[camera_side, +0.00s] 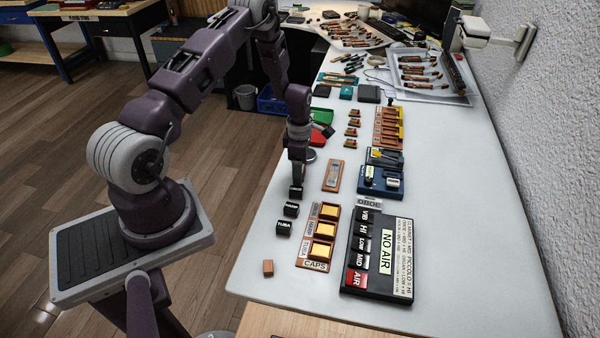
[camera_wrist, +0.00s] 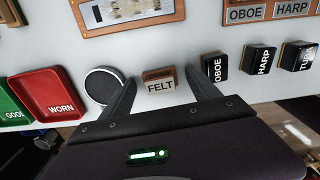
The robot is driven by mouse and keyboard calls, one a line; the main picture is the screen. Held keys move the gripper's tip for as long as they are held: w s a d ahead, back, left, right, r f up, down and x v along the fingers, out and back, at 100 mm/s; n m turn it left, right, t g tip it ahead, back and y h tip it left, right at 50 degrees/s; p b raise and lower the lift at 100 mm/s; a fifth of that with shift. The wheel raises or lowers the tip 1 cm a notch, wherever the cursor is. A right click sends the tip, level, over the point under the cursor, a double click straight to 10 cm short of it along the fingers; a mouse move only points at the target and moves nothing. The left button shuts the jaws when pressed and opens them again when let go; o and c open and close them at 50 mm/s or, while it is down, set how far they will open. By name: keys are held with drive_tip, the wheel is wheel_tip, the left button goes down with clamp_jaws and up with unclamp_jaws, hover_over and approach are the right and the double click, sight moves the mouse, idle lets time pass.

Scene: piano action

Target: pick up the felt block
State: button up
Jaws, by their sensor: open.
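The felt block (camera_wrist: 158,85) is a small wooden-brown block with a pale "FELT" label, lying on the white bench top. In the wrist view it sits between the two dark fingers of my gripper (camera_wrist: 160,76), with a gap showing on each side. The gripper is open and holds nothing. In the side view my gripper (camera_side: 297,182) points down low over the bench, just beyond the black OBOE block (camera_side: 295,192). The felt block cannot be made out there and seems hidden by the gripper. Its height above the bench is hard to tell.
The OBOE block (camera_wrist: 213,67) is close to the right finger, with HARP (camera_wrist: 260,59) and TUBA (camera_wrist: 299,56) blocks farther right. A round speaker-like disc (camera_wrist: 102,86) is close to the left finger. The red WORN tray (camera_wrist: 55,92) lies beyond it. A wooden-framed panel (camera_wrist: 128,10) lies above.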

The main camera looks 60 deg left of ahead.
drive_tip(key=c, duration=1.4)
wheel_tip(320, 180, up, 10)
drive_tip(key=shift+r, duration=0.1)
